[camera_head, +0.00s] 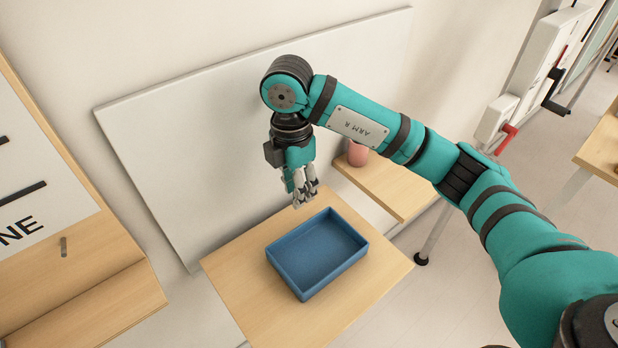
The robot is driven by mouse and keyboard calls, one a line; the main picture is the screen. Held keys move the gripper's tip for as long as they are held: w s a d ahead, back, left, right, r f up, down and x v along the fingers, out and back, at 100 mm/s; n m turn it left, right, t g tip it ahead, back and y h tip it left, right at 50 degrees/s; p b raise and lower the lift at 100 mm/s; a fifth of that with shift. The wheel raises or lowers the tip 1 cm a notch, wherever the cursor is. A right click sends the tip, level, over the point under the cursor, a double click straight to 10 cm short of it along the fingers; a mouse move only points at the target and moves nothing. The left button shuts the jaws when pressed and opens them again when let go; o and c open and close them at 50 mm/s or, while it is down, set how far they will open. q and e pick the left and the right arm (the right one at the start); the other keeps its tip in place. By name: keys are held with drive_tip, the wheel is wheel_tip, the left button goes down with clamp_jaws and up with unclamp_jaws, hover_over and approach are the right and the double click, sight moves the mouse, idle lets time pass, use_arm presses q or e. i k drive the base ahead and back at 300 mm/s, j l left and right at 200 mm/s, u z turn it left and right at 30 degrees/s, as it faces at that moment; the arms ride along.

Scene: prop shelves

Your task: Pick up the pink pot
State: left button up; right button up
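The pink pot (357,154) stands on a wooden shelf at the right, behind my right forearm. My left gripper is not in view.
A blue tray (318,254), empty, sits on the small wooden table (370,307) below the gripper. A white panel (180,160) stands behind. The pot's wooden shelf (385,187) is mostly clear. A wooden shelf unit (90,270) stands at the left.

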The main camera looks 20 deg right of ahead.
sight(357, 153)
drive_tip(key=z, duration=1)
